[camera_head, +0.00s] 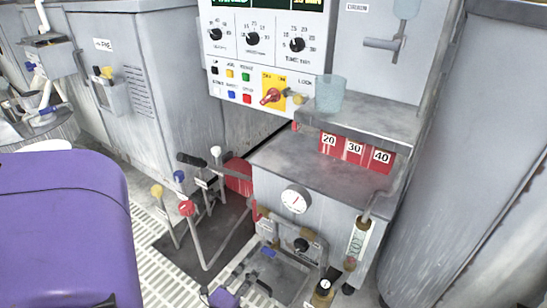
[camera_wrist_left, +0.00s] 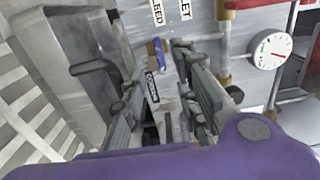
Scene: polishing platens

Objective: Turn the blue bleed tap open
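The blue bleed tap (camera_head: 268,252) is a small blue lever low on the front of the grey machine, near a dark knob. In the left wrist view the blue tap (camera_wrist_left: 160,46) shows beyond the gap between my fingers, near a label ending in "ED". My left gripper (camera_head: 254,276) is just in front of and below the tap in the head view. In the left wrist view its grey fingers (camera_wrist_left: 157,62) are apart, with nothing clearly held. Whether a fingertip touches the tap cannot be told. My right gripper is in neither view.
A round gauge (camera_head: 295,199) and a sight tube (camera_head: 357,243) are on the machine front. Colored levers (camera_head: 186,208) stand to the left. A grey box-like part (camera_wrist_left: 65,65) stands close left of my fingers in the wrist view. White grating (camera_head: 165,283) covers the floor.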

